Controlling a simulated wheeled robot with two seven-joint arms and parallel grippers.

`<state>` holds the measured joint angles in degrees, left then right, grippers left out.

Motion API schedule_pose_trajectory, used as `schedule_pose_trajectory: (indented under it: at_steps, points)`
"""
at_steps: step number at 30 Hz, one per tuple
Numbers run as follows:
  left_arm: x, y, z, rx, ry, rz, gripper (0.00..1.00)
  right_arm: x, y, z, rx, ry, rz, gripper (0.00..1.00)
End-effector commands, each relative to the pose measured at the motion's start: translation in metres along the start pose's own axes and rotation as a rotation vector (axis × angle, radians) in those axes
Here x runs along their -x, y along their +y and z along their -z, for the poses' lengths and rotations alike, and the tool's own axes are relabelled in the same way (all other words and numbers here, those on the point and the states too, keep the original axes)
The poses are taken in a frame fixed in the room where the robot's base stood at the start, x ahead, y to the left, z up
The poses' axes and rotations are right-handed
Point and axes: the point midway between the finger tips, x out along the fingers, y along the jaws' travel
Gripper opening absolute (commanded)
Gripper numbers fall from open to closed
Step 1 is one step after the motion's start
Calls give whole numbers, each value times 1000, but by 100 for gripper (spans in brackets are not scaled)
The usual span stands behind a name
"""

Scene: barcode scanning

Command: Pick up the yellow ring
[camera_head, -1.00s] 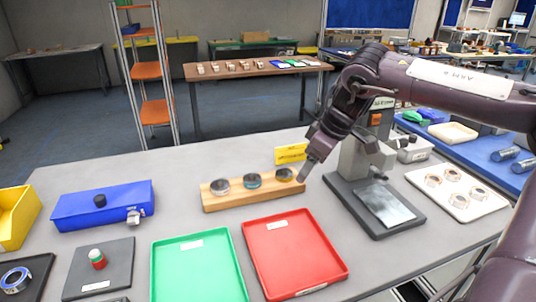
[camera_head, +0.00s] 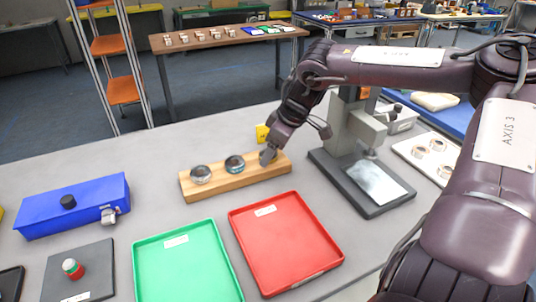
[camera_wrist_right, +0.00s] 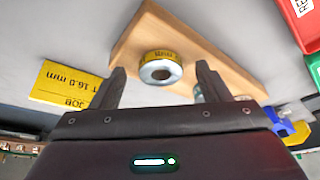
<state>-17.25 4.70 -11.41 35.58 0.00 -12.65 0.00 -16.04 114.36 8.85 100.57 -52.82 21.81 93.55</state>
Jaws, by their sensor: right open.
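The yellow ring (camera_wrist_right: 160,67), a metal ring with a yellow band, sits on the wooden block (camera_wrist_right: 200,45) in the right wrist view. My right gripper (camera_wrist_right: 160,84) is open, with one finger on each side of the ring in that view; I cannot tell whether they touch it. In the head view my right gripper (camera_head: 268,157) is at the right end of the wooden block (camera_head: 222,189) and hides the yellow ring. Two other rings, a grey one (camera_head: 201,174) and a blue-banded one (camera_head: 234,164), sit to its left. My left gripper is not in view.
A yellow card (camera_wrist_right: 68,85) stands close behind the block. A grey press stand (camera_head: 372,185) is close on the right. Green (camera_head: 185,262) and red (camera_head: 286,240) trays lie in front. A blue box (camera_head: 75,207) is at left; a ring tray (camera_head: 415,152) is far right.

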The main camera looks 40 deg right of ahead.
Motion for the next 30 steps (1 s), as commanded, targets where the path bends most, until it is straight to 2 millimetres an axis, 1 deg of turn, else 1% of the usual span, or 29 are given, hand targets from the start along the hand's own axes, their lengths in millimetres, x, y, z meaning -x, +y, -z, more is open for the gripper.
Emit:
schedule_pose_trajectory:
  at_steps: [3, 8, 9, 21, 30]
  points:
    - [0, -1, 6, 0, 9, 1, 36, -5, 0, 0, -1, -1, -1, 70]
    - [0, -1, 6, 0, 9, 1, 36, -4, 0, 0, 0, 0, -1, 70]
    - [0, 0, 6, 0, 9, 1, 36, -4, 0, 0, 0, 0, -1, 68]
    - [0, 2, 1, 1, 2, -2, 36, -4, 0, 0, 0, 0, -1, 16]
    - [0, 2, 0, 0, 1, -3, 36, -2, 0, 2, 1, 2, -2, 16]
